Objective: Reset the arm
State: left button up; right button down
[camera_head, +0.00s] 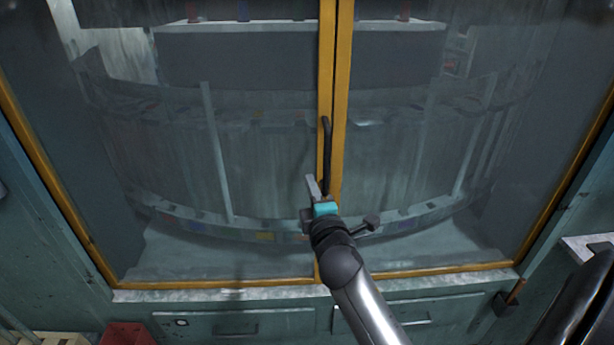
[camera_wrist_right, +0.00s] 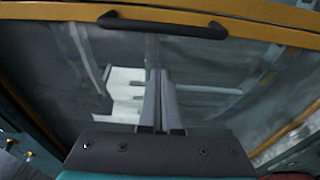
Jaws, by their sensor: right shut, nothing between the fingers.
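My right gripper (camera_head: 312,188) is in front of the glass cabinet doors, near the orange centre frame, just below and left of a dark vertical handle (camera_head: 327,150). In the right wrist view its two fingers (camera_wrist_right: 158,98) are together with nothing between them. The handle (camera_wrist_right: 165,25) also shows there, beyond the fingertips and apart from them. My right arm reaches in from the bottom. My left gripper does not show in either view.
The doors have orange frames (camera_head: 337,80) and look closed, with reflections on the glass. Drawers (camera_head: 235,324) lie below the ledge (camera_head: 215,295). A red box (camera_head: 127,333) stands at the bottom left. A pale surface (camera_head: 590,246) juts in at the right.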

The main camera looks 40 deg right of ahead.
jog(key=v, duration=0.3)
jog(key=shift+a, duration=0.25)
jog(key=s+a+f+m+g+y+b, duration=0.2)
jog(key=s+a+f+b, duration=0.1)
jog(key=f, duration=1.2)
jog(key=s+a+f+m+g+y+b, duration=0.1)
jog(key=s+a+f+g+b, duration=0.25)
jog(key=f, duration=1.05)
jog(key=s+a+f+m+g+y+b, duration=0.2)
jog(key=s+a+f+b, duration=0.1)
jog(key=f, duration=1.2)
jog(key=s+a+f+m+g+y+b, duration=0.1)
jog(key=s+a+f+m+g+b, duration=0.1)
jog(key=s+f, duration=1.1)
jog(key=s+a+f+m+g+y+b, duration=0.1)
jog(key=s+f+m+g+b, duration=0.3)
jog(key=s+f, duration=0.9)
jog(key=s+a+g+b, duration=0.1)
jog(key=s+g+b, duration=0.1)
jog(key=s, duration=0.3)
jog(key=shift+s+b, duration=0.2)
jog(key=shift+b, duration=0.25)
